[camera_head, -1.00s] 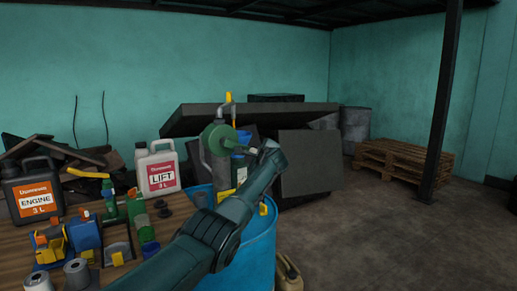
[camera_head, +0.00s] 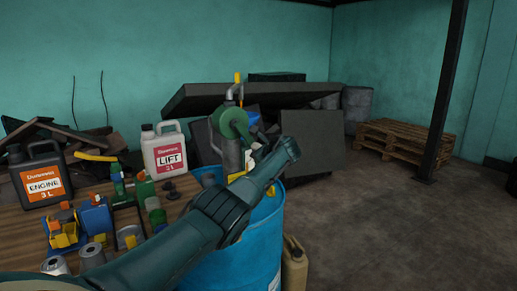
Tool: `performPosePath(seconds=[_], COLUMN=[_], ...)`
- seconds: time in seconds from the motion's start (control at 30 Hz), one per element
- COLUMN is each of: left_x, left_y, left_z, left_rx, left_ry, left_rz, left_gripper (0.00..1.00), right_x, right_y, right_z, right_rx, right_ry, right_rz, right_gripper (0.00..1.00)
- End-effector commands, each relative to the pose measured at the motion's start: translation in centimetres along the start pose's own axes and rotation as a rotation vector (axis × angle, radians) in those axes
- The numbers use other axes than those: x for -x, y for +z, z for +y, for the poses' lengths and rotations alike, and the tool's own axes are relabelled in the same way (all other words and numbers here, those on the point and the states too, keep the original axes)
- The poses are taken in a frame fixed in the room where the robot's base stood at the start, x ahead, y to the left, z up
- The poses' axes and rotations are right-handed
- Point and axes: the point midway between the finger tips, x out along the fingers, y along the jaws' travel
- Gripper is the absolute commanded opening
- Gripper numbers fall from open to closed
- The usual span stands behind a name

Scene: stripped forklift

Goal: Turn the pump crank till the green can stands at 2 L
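The pump stands on a blue drum (camera_head: 262,245), with a grey body (camera_head: 231,156) and a round green housing (camera_head: 229,122). Its crank's yellow handle (camera_head: 238,77) points up above the housing. My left arm crosses from the lower left in front of the drum. Its end (camera_head: 286,151) is right of the pump and apart from the crank handle in the picture; the fingers cannot be made out. My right gripper is out of view. I cannot pick out the green can for sure or read its level; a small green container (camera_head: 145,188) stands on the bench.
The wooden bench (camera_head: 30,232) at left holds an ENGINE jug (camera_head: 42,178), a LIFT jug (camera_head: 165,152), blue-and-yellow parts (camera_head: 66,228) and grey cylinders. A tan canister (camera_head: 294,262) stands right of the drum. Dark panels lean behind the pump. The floor at right is clear up to the pallets (camera_head: 405,143).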

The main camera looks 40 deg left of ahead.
Motion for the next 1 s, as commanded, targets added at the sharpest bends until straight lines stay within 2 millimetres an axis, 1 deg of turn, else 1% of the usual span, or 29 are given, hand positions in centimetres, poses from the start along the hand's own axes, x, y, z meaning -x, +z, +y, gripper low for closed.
performPosePath(seconds=[0.07, 0.43, 0.47, 0.5, 0.7, 1.0], left_x=[0.05, 0.06, 0.06, 0.06, 0.06, 0.14], left_y=[-0.24, -0.22, -0.22, -0.20, -0.12, -0.05], left_z=[0.08, 0.08, 0.08, 0.08, 0.04, -0.01], left_rx=[-0.004, -0.005, -0.005, -0.005, -0.005, -0.004], left_ry=[0.004, 0.005, 0.005, 0.004, 0.003, 0.002], left_rz=[0.004, 0.002, 0.002, 0.002, 0.001, -0.001], left_gripper=[0.00, 0.00, 0.31, 0.34, 0.51, 0.51], right_x=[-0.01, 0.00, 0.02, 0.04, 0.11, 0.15], right_y=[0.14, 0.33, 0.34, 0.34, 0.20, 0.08], right_z=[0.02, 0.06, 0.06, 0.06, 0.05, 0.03], right_rx=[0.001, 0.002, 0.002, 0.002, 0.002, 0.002], right_ry=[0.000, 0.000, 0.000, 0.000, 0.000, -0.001], right_rz=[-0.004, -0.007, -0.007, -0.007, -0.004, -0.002], right_gripper=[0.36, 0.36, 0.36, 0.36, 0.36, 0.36])
